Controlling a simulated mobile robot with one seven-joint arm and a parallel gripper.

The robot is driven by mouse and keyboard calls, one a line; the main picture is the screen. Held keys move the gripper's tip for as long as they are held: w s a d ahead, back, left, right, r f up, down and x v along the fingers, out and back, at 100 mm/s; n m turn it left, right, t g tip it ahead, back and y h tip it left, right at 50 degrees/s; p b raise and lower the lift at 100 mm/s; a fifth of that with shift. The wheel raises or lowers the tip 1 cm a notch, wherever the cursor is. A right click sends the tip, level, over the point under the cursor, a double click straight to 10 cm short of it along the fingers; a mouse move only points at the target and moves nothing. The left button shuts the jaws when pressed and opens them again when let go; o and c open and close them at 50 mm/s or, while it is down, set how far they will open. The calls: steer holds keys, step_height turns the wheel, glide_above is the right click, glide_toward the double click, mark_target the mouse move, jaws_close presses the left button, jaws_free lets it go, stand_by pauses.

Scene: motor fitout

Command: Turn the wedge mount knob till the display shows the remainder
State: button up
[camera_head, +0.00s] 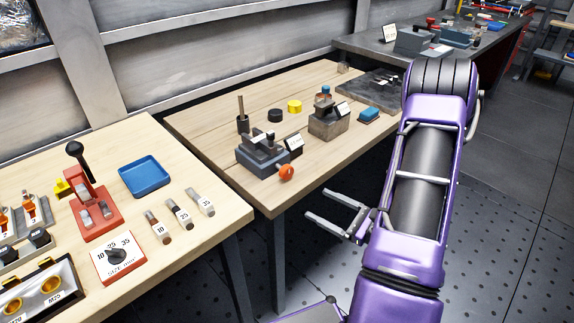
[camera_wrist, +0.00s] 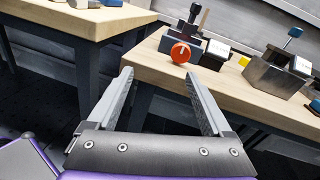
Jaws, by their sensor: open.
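The wedge mount (camera_head: 262,156) is a dark grey block assembly near the front edge of the middle wooden table. Its orange-red round knob (camera_head: 286,173) faces the table's front edge. In the wrist view the knob (camera_wrist: 180,52) shows a pale mark near its top. A small display (camera_head: 294,143) stands beside the mount; it also shows in the wrist view (camera_wrist: 215,54), and its reading is too small to tell. My gripper (camera_head: 333,211) is open and empty, in front of the table edge and apart from the knob. In the wrist view the fingers (camera_wrist: 165,85) point toward the table, with the knob beyond them.
A second grey block mount (camera_head: 328,122) with its own small display stands to the right. Black (camera_head: 275,115) and yellow (camera_head: 294,106) discs lie behind. The left table (camera_head: 185,260) holds a blue tray (camera_head: 145,176), red press (camera_head: 94,205) and dial box (camera_head: 118,258). Floor space lies in front.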

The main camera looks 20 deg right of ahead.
mark_target(289, 175)
steer(key=w+a, duration=0.1)
steer(key=w, duration=0.4)
steer(key=w+a+m+t+h, duration=0.1)
steer(key=w, duration=0.4)
steer(key=w+a+h, duration=0.1)
steer(key=w+a, duration=0.1)
steer(key=w, duration=0.4)
steer(key=shift+w+f+m+t, duration=0.1)
steer(key=shift+f+m+t, duration=0.1)
steer(key=shift+m+t, duration=0.15)
jaws_close()
steer(key=shift+m, duration=0.25)
steer(key=m, duration=0.3)
steer(key=shift+p, duration=0.4)
steer(key=shift+a+m+p, duration=0.1)
steer(key=shift+m+p, duration=0.4)
steer(key=shift+m, duration=0.8)
